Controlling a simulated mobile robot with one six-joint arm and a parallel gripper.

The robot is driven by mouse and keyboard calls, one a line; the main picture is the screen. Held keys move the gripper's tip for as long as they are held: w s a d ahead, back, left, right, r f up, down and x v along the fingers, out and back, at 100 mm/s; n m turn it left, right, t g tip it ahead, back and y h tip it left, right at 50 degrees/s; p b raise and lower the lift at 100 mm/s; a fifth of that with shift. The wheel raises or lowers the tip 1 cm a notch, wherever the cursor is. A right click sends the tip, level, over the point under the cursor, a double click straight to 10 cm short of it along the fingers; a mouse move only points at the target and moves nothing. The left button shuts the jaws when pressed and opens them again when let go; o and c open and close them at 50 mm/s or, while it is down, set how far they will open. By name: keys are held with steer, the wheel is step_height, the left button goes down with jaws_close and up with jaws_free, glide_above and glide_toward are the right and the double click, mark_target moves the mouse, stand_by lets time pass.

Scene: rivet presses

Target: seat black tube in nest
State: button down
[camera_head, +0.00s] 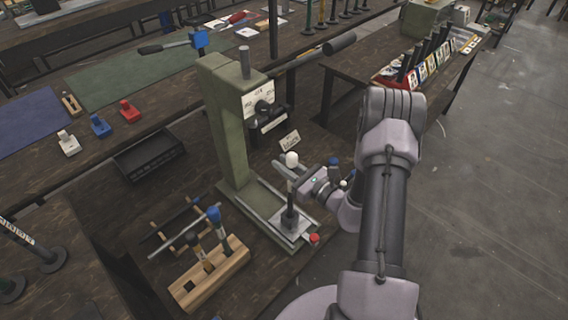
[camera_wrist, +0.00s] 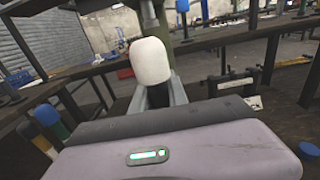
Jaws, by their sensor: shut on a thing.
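My gripper (camera_head: 292,172) is shut around a tube with a rounded white cap (camera_head: 291,158), under the green press. The same white cap (camera_wrist: 151,62) stands up between the jaws in the wrist view. Below the jaws the dark shaft of the black tube (camera_head: 290,199) runs down, looking upright. Its lower end is at the dark round nest (camera_head: 289,219) on the press's pale base plate (camera_head: 298,236). I cannot tell whether the tube's end is inside the nest or just above it. In the wrist view the jaws and my wrist hide the tube's lower part.
The green press column (camera_head: 225,125) stands just behind and left of my gripper, with its lever above. A wooden rack (camera_head: 208,272) with capped tools, one blue, is at front left. A red button (camera_head: 314,238) is beside the base plate. A black tray (camera_head: 149,153) lies further left.

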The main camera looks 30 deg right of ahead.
steer(key=shift+f+b, duration=1)
steer(key=shift+f, duration=0.2)
steer(key=c, duration=1.2)
jaws_free()
steer(key=p+v, duration=0.4)
steer(key=v, duration=1.3)
steer(key=shift+s, duration=0.25)
